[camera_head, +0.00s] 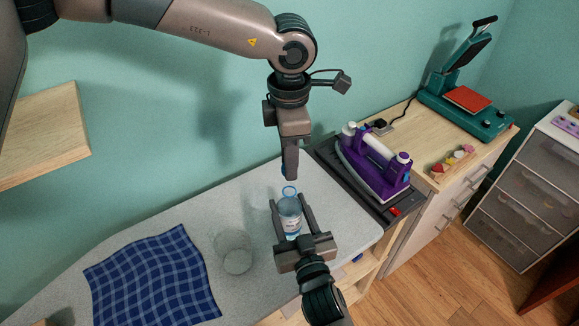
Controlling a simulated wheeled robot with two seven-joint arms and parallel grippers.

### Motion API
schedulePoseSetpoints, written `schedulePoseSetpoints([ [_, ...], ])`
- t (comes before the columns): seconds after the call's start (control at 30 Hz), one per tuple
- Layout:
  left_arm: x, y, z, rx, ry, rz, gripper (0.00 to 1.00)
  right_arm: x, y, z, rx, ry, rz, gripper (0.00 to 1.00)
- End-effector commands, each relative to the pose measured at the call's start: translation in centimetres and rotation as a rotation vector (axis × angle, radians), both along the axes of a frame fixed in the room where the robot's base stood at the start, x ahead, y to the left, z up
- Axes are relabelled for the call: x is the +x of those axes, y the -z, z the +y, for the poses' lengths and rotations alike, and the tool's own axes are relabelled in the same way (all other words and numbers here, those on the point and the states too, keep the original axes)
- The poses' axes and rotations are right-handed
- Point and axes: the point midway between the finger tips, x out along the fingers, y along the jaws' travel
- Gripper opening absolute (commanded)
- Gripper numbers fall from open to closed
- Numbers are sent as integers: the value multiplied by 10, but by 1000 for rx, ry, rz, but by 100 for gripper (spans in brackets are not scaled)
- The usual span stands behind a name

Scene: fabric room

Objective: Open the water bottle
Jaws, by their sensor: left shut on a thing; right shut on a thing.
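The water bottle (290,218) is clear with a white and blue label and stands upright on the grey table. A blue ring shows at its top. My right gripper (291,204) comes from the front, with one finger on each side of the bottle, and is shut on it. My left gripper (289,174) points down just above the bottle's top. It is shut on a small blue thing that looks like the bottle cap (284,171), mostly hidden by the fingers. A small gap shows between the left fingertips and the bottle's top.
A purple iron (374,165) sits on a dark stand at the right. A teal heat press (465,103) stands on the wooden cabinet behind it.

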Motion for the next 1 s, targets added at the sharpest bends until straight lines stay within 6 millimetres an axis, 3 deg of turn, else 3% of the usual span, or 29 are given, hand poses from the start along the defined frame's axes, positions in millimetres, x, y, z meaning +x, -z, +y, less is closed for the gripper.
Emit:
schedulePoseSetpoints([
  [0.33, 0, -6, 0, -1, 0, 0, 0, 0, 0, 0, 0, 0, 1, 0],
  [0.37, 0, -6, 0, 0, 0, 0, 0, 0, 0, 0, 0, 0, 1, 54],
  [0.43, 0, -6, 0, 0, 0, 0, 0, 0, 0, 0, 0, 0, 1, 68],
  [0.77, 0, -6, 0, 0, 1, 0, 0, -1, 0, 0, 0, 0, 0, 68],
  [1.0, 0, -1, 0, 0, 1, 0, 0, -15, 2, -4, 0, 0, 1, 68],
])
